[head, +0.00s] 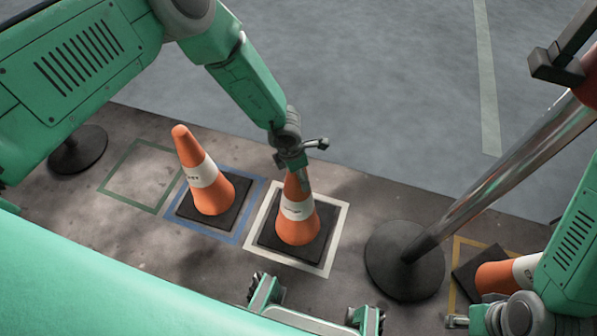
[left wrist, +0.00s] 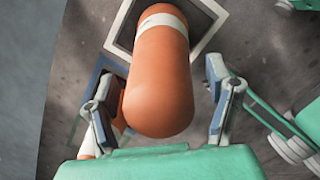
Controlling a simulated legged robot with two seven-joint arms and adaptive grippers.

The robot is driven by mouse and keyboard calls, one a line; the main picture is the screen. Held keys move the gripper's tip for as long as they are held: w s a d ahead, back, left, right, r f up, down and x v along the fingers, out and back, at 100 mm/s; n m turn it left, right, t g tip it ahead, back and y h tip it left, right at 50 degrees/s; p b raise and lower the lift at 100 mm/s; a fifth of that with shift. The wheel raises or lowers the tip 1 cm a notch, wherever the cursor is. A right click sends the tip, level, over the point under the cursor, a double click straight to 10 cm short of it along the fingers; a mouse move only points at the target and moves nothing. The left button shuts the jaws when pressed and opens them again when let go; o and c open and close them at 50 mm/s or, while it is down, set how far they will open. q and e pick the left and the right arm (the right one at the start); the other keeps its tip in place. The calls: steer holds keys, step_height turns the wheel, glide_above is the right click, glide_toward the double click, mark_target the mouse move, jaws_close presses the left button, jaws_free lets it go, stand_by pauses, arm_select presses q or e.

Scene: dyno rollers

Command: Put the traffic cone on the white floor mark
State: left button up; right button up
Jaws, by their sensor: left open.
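An orange cone with a white band (head: 297,211) stands upright on its black square base. The base lies inside the white square floor mark (head: 341,225), with the outline showing around it. My left gripper (head: 300,158) is at the top of this cone in the head view. The left wrist view shows its fingers (left wrist: 163,105) spread on either side of the cone's orange top (left wrist: 160,85), with gaps on both sides. My right gripper (head: 488,320) is at the lower right edge beside another cone. Its fingers are mostly hidden.
A second cone (head: 211,190) stands on the blue mark (head: 241,229) close by, left. The green mark (head: 108,183) is empty. Another cone (head: 492,278) is at the yellow mark (head: 458,252), partly hidden by my right arm. A post's round base (head: 390,268) stands between.

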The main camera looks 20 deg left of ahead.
arm_select(q)
steer(key=r+p, duration=0.1)
steer(key=r, duration=0.3)
steer(key=a+r+p, duration=0.1)
steer(key=r, duration=0.2)
steer(key=s+r+p, duration=0.1)
steer(key=r+p, duration=0.1)
steer(key=r, duration=0.2)
steer(key=shift+a+r, duration=0.2)
steer(key=shift+r, duration=0.1)
steer(key=shift+s, duration=0.1)
steer(key=s+a+f+m+y, duration=0.3)
steer(key=s+a+m, duration=0.7)
steer(key=s+m, duration=0.35)
steer(key=s+a+r+m, duration=0.1)
steer(key=s+r+m, duration=0.1)
steer(key=s+m, duration=0.5)
steer(key=s+a+r+m+h, duration=0.1)
steer(key=s+r+m, duration=0.1)
steer(key=s+m, duration=0.4)
steer(key=shift+s+a+r+m+g+h, duration=0.2)
steer(key=shift+s+a+m+g+h, duration=0.1)
steer(key=shift+s+m, duration=0.1)
